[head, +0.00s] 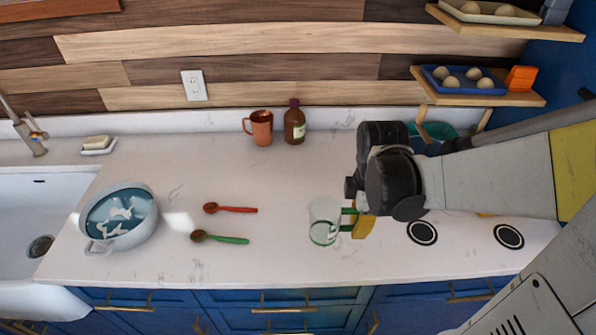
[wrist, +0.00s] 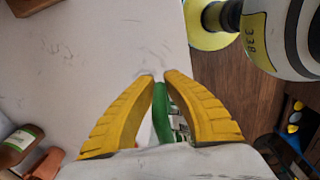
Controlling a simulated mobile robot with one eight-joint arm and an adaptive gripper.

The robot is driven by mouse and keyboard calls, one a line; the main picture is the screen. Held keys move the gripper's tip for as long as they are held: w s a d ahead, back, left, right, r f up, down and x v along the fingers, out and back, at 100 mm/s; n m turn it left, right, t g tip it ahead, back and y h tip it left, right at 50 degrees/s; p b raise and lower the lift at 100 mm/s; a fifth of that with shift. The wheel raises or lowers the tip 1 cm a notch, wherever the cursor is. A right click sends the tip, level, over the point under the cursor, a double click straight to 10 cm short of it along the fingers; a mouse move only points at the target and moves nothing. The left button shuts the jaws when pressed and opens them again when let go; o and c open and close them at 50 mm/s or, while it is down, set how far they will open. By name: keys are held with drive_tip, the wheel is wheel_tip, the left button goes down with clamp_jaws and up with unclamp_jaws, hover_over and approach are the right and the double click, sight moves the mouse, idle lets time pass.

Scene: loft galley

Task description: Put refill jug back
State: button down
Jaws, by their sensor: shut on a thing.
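The clear jug (head: 324,219) with a green handle, which I take to be the refill jug, is near the front of the white counter (head: 283,255), right of centre in the head view. My gripper (head: 357,222) comes from the right, its yellow fingers at the green handle. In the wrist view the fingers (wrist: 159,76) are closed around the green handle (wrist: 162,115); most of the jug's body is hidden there. I cannot tell whether the jug's base touches the counter.
A pot (head: 121,218) stands at left beside the sink (head: 30,215). A red spoon (head: 230,209) and green-handled spoon (head: 220,238) lie mid-counter. An orange-brown mug (head: 260,127) and brown bottle (head: 294,122) stand at the back. A low shelf (head: 480,96) juts out above, right.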

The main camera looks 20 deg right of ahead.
drive_tip(key=w+f+b, duration=0.1)
drive_tip(key=w+f, duration=0.1)
drive_tip(key=w, duration=0.1)
drive_tip(key=w+a+f, duration=0.1)
drive_tip(key=w+f, duration=0.1)
drive_tip(key=w, duration=0.1)
drive_tip(key=w+a+f+b, duration=0.1)
drive_tip(key=w+f, duration=0.1)
drive_tip(key=w, duration=0.2)
drive_tip(key=shift+b, duration=0.35)
wheel_tip(320, 180, down, 4)
drive_tip(key=shift+w+f+b, duration=0.1)
drive_tip(key=shift+f+b, duration=0.05)
drive_tip(key=shift+b, duration=0.7)
drive_tip(key=c, duration=1.9)
unclamp_jaws()
drive_tip(key=shift+f, duration=0.1)
drive_tip(key=o, duration=0.3)
drive_tip(key=shift+o, duration=0.2)
